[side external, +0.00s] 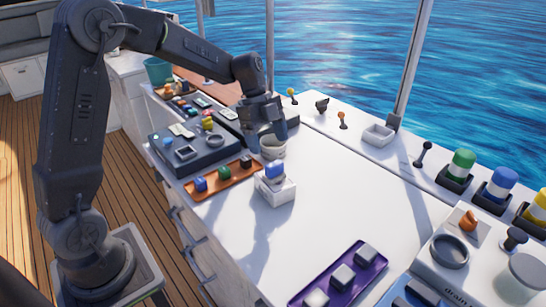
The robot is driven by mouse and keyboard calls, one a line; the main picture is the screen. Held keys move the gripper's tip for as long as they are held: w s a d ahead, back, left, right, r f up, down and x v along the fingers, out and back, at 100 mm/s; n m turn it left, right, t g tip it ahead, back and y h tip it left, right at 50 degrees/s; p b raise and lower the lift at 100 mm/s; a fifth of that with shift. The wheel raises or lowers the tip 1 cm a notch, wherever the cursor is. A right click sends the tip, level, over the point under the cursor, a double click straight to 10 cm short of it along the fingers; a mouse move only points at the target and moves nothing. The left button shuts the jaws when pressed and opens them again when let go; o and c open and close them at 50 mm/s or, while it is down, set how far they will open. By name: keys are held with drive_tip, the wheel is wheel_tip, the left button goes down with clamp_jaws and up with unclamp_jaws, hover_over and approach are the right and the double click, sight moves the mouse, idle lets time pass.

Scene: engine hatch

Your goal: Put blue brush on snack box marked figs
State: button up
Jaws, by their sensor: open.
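A small blue piece (275,168), which looks like the blue brush, rests on top of a white box (275,191) on the white counter. The box may be the snack box, but I cannot read any marking on it. My gripper (268,138) is open and points down just behind and above the blue piece, apart from it as far as I can tell. A pale round cup (273,149) stands close below the gripper, partly hidden by it.
An orange tray (236,180) with several coloured pieces lies left of the box, and a grey console (205,157) stands behind that tray. A purple tray (357,262) with grey blocks lies in front. Bright coloured knobs (463,160) line the right. The counter's middle is clear.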

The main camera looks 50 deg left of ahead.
drive_tip(key=v, duration=0.5)
drive_tip(key=s+d+r+n+t+y, duration=0.2)
drive_tip(key=s+d+r+n, duration=0.3)
drive_tip(key=s+n, duration=0.4)
drive_tip(key=s+d+f+n+t+y, duration=0.1)
drive_tip(key=s+d+n+t+y, duration=0.1)
drive_tip(key=s+n, duration=0.7)
drive_tip(key=shift+s+f+t, duration=0.2)
drive_tip(key=shift+s+t, duration=0.6)
drive_tip(key=shift+s, duration=1.55)
drive_tip(key=shift+d, duration=0.15)
